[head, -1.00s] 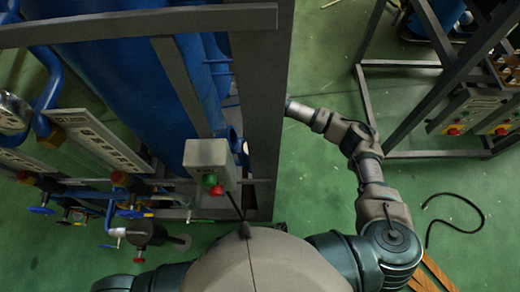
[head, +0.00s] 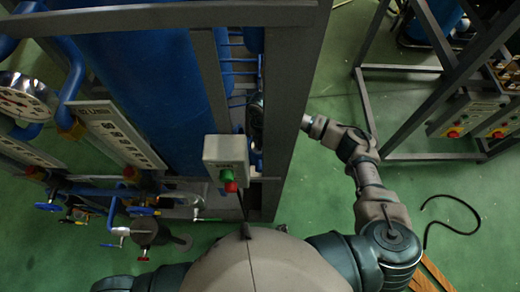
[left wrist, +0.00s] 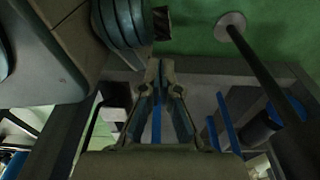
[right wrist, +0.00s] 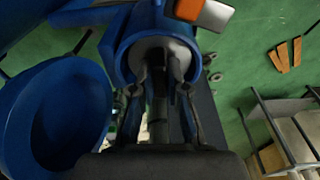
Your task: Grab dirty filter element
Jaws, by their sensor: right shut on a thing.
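The filter element, a grey round piece (right wrist: 157,52), sits in the open mouth of a blue cylindrical housing (right wrist: 122,48) in the right wrist view. My right gripper (right wrist: 160,78) is shut on it, with one finger at each side. How deep the element sits in the housing is hidden. In the head view the right arm reaches behind a grey steel post, which hides much of the gripper. My left gripper (left wrist: 161,66) shows in the left wrist view with its fingertips together and nothing seen between them.
A round blue opening, perhaps a lid (right wrist: 60,120), is left of the housing. A button box (head: 226,158) is mounted in front. Green floor (head: 440,190) is open at right; a black hose lies there.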

